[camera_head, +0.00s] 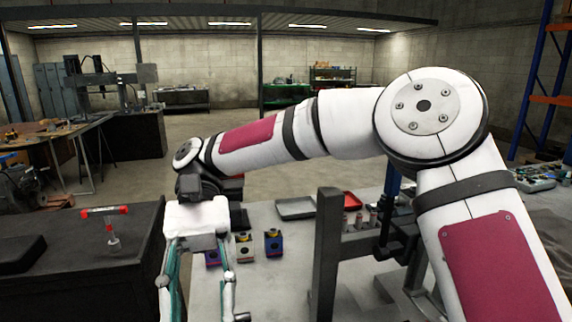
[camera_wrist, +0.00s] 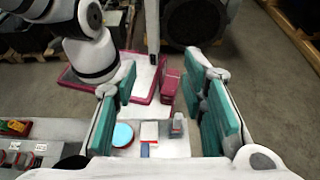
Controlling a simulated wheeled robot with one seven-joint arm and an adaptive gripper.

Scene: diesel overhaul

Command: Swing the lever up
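My gripper (camera_head: 199,290) hangs down at the lower left of the head view, near the edge of the grey workbench. Its two teal-padded fingers are spread apart with nothing between them. The wrist view also shows the gripper (camera_wrist: 168,105) open, with a wide gap between the pads. A red bar handle (camera_head: 104,211) on a short metal stem stands on the dark bench to the left of my gripper. The bar lies nearly level and apart from the fingers. I cannot tell whether this is the lever. No lever is clearly seen in the wrist view.
The dark bench (camera_head: 85,275) also carries a black flat block (camera_head: 20,253). The grey workbench (camera_head: 275,295) holds small coloured blocks (camera_head: 245,247), a grey tray (camera_head: 296,208) and a dark upright post (camera_head: 325,255). A black press-like stand (camera_head: 398,235) is behind my arm.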

